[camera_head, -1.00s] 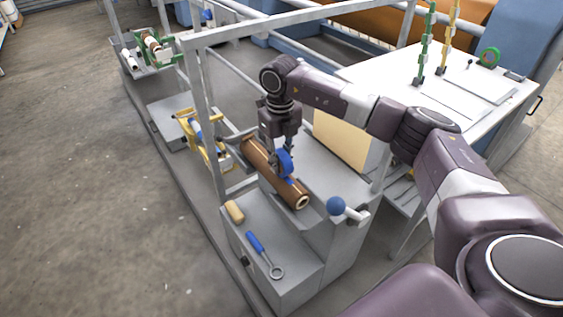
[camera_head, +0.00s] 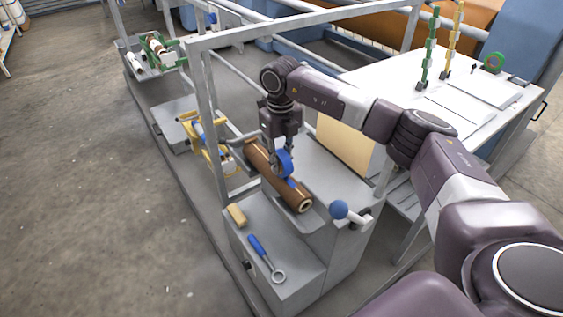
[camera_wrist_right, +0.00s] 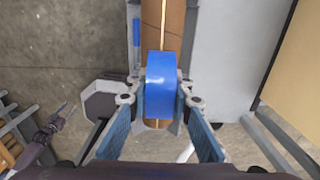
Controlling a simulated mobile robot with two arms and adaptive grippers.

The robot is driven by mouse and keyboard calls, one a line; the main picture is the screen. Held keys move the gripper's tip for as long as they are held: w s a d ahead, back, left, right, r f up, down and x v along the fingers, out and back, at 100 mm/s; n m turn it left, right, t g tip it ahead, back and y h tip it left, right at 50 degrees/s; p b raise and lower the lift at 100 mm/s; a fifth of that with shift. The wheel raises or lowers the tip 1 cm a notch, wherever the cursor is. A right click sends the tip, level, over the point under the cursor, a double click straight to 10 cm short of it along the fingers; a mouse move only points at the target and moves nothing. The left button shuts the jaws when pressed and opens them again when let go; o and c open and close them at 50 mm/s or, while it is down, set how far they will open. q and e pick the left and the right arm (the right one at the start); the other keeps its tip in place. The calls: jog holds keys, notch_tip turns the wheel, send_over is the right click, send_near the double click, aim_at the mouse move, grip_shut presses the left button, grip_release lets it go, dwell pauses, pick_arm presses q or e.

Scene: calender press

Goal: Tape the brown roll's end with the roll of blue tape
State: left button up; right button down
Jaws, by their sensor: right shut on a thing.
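The brown roll (camera_head: 262,165) lies lengthwise on a grey bench, its open near end toward the lower right. It also shows in the right wrist view (camera_wrist_right: 175,22), with a thin pale line running along it. My right gripper (camera_head: 279,160) is over the middle of the roll, shut on the roll of blue tape (camera_head: 286,164). In the right wrist view the blue tape (camera_wrist_right: 161,85) stands upright between the fingers and hides part of the brown roll. A small blue patch (camera_head: 292,183) shows on the brown roll beside the tape. My left gripper is not in view.
A blue-handled tool (camera_head: 262,255) and a tan block (camera_head: 237,215) lie on the lower step. A beige panel (camera_head: 344,146) stands behind. A metal frame post (camera_head: 212,130) rises to the left.

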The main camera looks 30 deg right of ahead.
jog(key=shift+w, duration=0.45)
jog(key=shift+w, duration=0.1)
jog(key=shift+w, duration=0.5)
jog(key=shift+w+a+b, duration=0.1)
jog(key=shift+w+b, duration=0.05)
jog(key=shift+b, duration=0.15)
jog(key=shift+w, duration=0.4)
jog(key=shift+w, duration=0.1)
jog(key=shift+w+b, duration=0.3)
jog(key=shift+w, duration=0.2)
jog(key=shift+w, duration=0.15)
dwell(0.3)
